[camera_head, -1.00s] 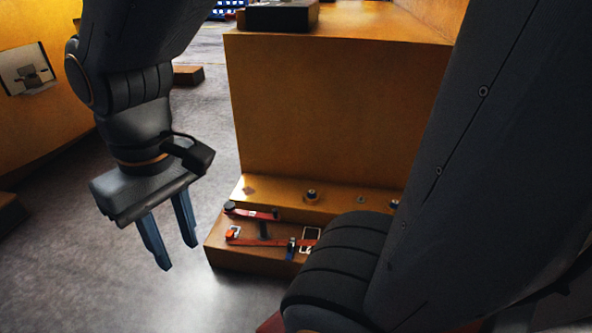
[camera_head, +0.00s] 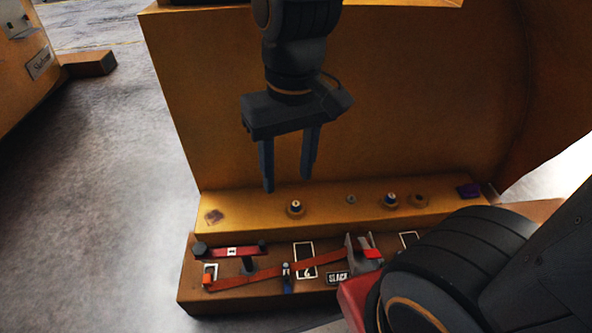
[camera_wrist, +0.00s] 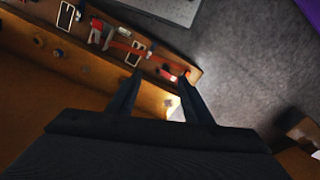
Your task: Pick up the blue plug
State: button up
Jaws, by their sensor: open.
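My gripper (camera_head: 288,182) is open and empty, fingers pointing down, above the yellow ledge in the head view. Its fingers also show in the wrist view (camera_wrist: 160,88). A small brass fitting with a bluish top (camera_head: 296,208) stands on the ledge just below the fingertips in the picture. A similar bluish-topped fitting (camera_head: 391,200) stands farther right. A small upright piece with a blue lower part (camera_head: 287,282) is at the red strap on the lower step. These are small, and I cannot tell which is the blue plug.
A red strap (camera_head: 325,267) crosses the lower step, below a red bar (camera_head: 231,252) with black ends. A grey bracket (camera_head: 354,254) stands right of them. The tall yellow casting (camera_head: 400,110) rises behind; floor is clear at left.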

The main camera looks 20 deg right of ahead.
jog(key=w+d+f+m+b, duration=0.3)
jog(key=w+f+m+b, duration=0.1)
jog(key=w+f, duration=0.6)
jog(key=w+d+f+m+b, duration=0.3)
jog(key=w+f+m+b, duration=0.15)
jog(key=w+f, duration=0.55)
jog(key=m+b, duration=0.3)
jog(key=m, duration=0.2)
send_over(296, 204)
jog(key=shift+h, duration=0.3)
notch_tip(296, 204, down, 16)
jog(key=shift+r, duration=0.1)
jog(key=shift+w+f+b, duration=0.1)
jog(key=shift+f+b, duration=1.6)
jog(key=shift+f, duration=2.3)
jog(key=c, duration=1.1)
jog(key=shift+r, duration=0.1)
notch_tip(296, 204, up, 10)
jog(key=p, duration=0.4)
